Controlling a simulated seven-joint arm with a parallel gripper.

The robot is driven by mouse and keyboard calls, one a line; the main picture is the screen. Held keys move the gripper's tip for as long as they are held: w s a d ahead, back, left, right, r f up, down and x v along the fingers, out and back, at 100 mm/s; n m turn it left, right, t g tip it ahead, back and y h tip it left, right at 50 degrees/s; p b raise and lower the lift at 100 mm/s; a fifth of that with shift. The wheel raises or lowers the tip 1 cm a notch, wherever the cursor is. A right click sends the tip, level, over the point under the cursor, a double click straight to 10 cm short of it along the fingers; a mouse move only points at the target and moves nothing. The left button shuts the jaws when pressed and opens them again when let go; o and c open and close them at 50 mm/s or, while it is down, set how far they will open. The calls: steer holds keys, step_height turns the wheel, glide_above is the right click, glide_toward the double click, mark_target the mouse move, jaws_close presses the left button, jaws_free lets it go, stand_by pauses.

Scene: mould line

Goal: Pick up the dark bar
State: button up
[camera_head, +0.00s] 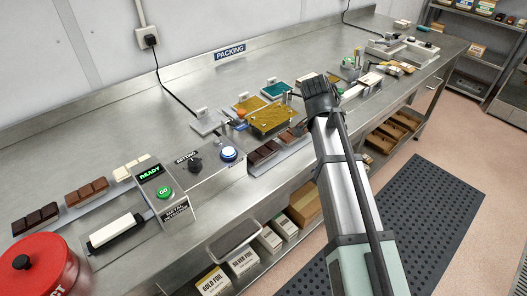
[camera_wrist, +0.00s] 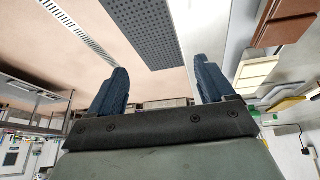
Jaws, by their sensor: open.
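A dark brown segmented bar (camera_head: 265,151) lies on a light tray near the front edge of the bench, left of my arm, with a lighter brown bar (camera_head: 293,134) beside it. Another very dark bar (camera_head: 35,217) lies at the far left. I cannot tell which one the task means. My gripper (camera_head: 320,90) is above the bench, right of and beyond the near dark bar; its fingers are not clear in the head view. In the wrist view my gripper (camera_wrist: 162,88) has two blue fingers wide apart with nothing between them.
A milk-brown bar (camera_head: 87,193) and a white bar (camera_head: 130,172) lie at the left. A control box (camera_head: 165,195) reading READY, a red round container (camera_head: 40,268) and a gold plate (camera_head: 270,118) stand on the bench. The back strip of the bench is mostly clear.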

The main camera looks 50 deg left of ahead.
steer(key=s+a+r+n+y, duration=0.1)
steer(key=s+a+r, duration=0.25)
steer(key=s, duration=0.35)
steer(key=s+a+r, duration=0.3)
steer(key=s+a, duration=0.2)
steer(key=s, duration=0.1)
steer(key=n, duration=0.1)
glide_toward(262, 152)
steer(key=shift+w+f+g+y, duration=0.25)
steer(key=shift+f+g+y, duration=0.05)
steer(key=shift+f, duration=0.4)
steer(key=shift+w+d+x, duration=0.1)
steer(key=shift+x, duration=1.35)
steer(key=shift+w+d+x, duration=0.1)
steer(key=shift+w+x, duration=0.05)
steer(key=shift+x, duration=1.3)
steer(key=shift+r, duration=0.1)
steer(key=c, duration=1.1)
steer(key=shift+c, duration=0.2)
steer(key=shift+r, duration=0.1)
